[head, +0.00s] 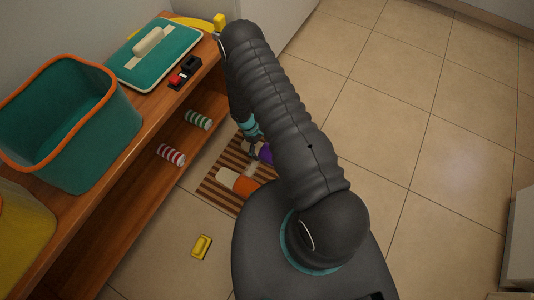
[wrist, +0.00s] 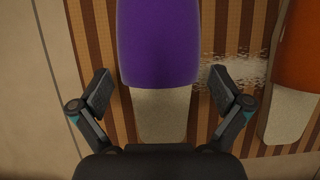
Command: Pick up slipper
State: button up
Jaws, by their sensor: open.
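A purple slipper (wrist: 158,45) with a pale sole lies on a brown striped mat (wrist: 230,25). In the wrist view it is between the two fingers of my gripper (wrist: 161,95), which is open with a finger on either side and a gap to each. In the head view my arm hides most of the purple slipper (head: 265,152). An orange slipper (head: 244,186) with a pale sole lies beside it on the mat. It also shows at the right of the wrist view (wrist: 300,55).
A yellow object (head: 201,247) lies on the floor near the mat.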

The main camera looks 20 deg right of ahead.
jog(key=shift+x, duration=0.85)
jog(key=c, duration=1.1)
jog(key=shift+o, duration=0.2)
jog(key=shift+r, duration=0.15)
jog(key=shift+w+r, duration=0.1)
jog(key=shift+r, duration=0.5)
notch_tip(320, 180, up, 3)
jog(key=shift+f, duration=0.2)
jog(key=s+d+r, duration=0.6)
jog(key=d+r, duration=0.1)
jog(key=d, duration=0.3)
